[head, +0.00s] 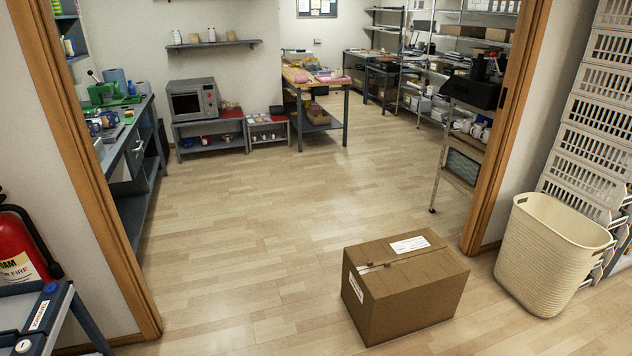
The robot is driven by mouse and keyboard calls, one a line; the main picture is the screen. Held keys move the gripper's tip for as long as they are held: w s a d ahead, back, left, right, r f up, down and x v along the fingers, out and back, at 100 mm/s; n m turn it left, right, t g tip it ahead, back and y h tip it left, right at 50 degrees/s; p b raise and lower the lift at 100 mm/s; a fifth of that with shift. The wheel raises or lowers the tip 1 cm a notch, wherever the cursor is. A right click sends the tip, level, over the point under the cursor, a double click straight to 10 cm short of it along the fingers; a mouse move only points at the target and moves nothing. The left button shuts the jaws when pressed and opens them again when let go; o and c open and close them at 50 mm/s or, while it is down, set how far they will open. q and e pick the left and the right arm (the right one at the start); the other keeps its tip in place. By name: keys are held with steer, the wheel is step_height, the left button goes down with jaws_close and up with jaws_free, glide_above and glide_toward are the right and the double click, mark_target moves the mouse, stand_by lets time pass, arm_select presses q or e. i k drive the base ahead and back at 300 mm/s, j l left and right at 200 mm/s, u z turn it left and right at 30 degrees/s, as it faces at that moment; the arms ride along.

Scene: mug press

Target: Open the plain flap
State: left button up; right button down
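A closed brown cardboard box (405,300) stands on the wood floor in the doorway, right of centre. A seam with a strip along it crosses its top and divides it into two flaps. The far flap (380,250) carries a white label (410,244). The near flap (415,275) bears no label and looks plain. Both flaps lie flat. Another white label (356,287) is on the box's left side, by the end of the seam. Neither of my grippers is in view.
A cream basket (553,255) stands right of the box, beside stacked white crates (590,130). Wooden door posts (505,130) frame the opening. A wheeled cart (463,150) stands behind the right post. A fire extinguisher (22,245) is at left. Floor left of the box is clear.

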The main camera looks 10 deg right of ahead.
mark_target(389, 278)
steer(key=i+u, duration=0.1)
steer(key=i, duration=1.45)
steer(key=i+z, duration=0.7)
steer(key=i+j+z, duration=0.15)
steer(key=z, duration=0.2)
steer(key=i+z, duration=0.3)
steer(key=z, duration=0.15)
steer(key=i+j+z, duration=0.2)
steer(key=z, duration=0.25)
steer(key=i+j+z, duration=0.25)
steer(key=z, duration=0.2)
steer(key=i+j, duration=0.05)
steer(key=i, duration=0.05)
